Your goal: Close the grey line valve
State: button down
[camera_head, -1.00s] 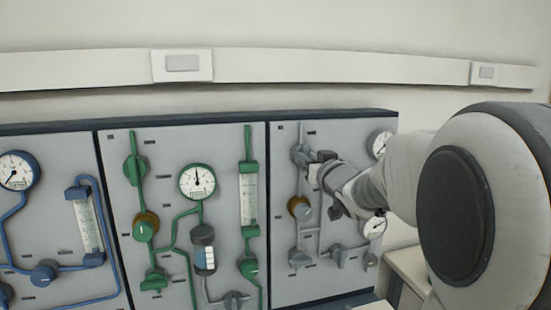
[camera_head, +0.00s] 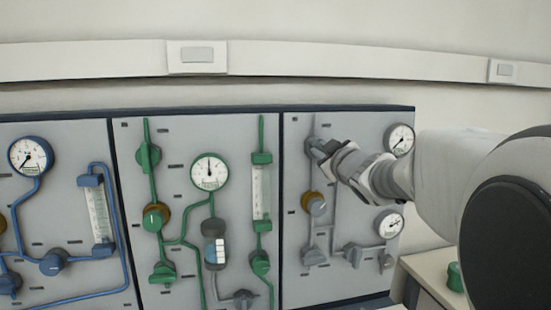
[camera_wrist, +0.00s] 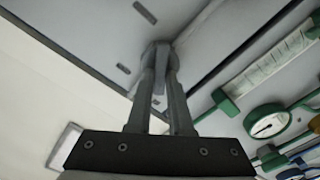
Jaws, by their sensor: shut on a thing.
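The grey line runs on the right-hand panel (camera_head: 292,240). Its top valve (camera_head: 311,143) sits near the panel's upper left and is largely covered by my gripper (camera_head: 322,152). In the wrist view, my gripper (camera_wrist: 160,68) has its two fingers closed around the valve's grey handle (camera_wrist: 158,88), which shows as a narrow bar between them. The handle's exact angle is hard to tell in the head view.
The grey panel also carries an orange-collared regulator (camera_head: 315,204), an upper gauge (camera_head: 400,139), a lower gauge (camera_head: 389,224) and lower valves (camera_head: 353,254). The green-line panel (camera_head: 185,135) adjoins on the left. A bench with a green object (camera_head: 455,277) stands at right.

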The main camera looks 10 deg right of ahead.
jog(key=n+b, duration=0.2)
jog(key=n, duration=0.1)
jog(key=n+b, duration=0.1)
jog(key=n, duration=0.3)
jog(key=n+b, duration=0.2)
jog(key=n, duration=0.1)
jog(key=shift+a+f+b, duration=0.1)
jog(key=shift+f+b, duration=0.2)
jog(key=shift+f, duration=0.05)
jog(key=shift+n, duration=0.5)
jog(key=c, duration=0.8)
grip_release()
jog(key=shift+s+p, duration=1.55)
jog(key=shift+s, duration=7.15)
